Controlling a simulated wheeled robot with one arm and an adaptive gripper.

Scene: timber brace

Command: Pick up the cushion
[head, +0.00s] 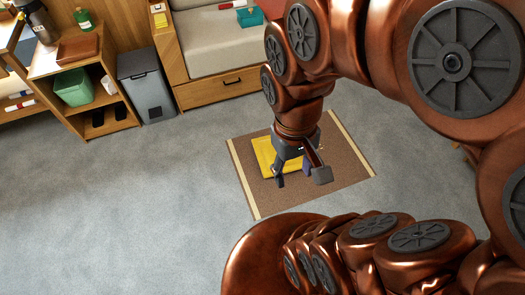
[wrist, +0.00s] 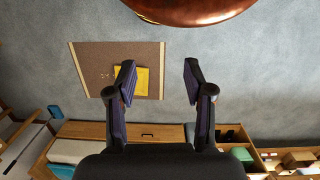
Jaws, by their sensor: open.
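The yellow cushion (head: 264,152) lies flat on a brown mat (head: 342,172) with cream end stripes, on the floor. In the head view my gripper (head: 300,178) hangs in front of the cushion and hides its right part. In the wrist view the cushion (wrist: 143,80) shows on the mat (wrist: 90,62), partly behind the left finger. My gripper (wrist: 159,70) is open, fingers wide apart and nothing between them. It appears to be above the mat, apart from the cushion.
A sofa with a wooden drawer base (head: 225,88) stands behind the mat. A grey bin (head: 147,85) and a wooden shelf unit (head: 93,70) with a green tub (head: 73,87) stand to its left. Grey carpet left of the mat is clear.

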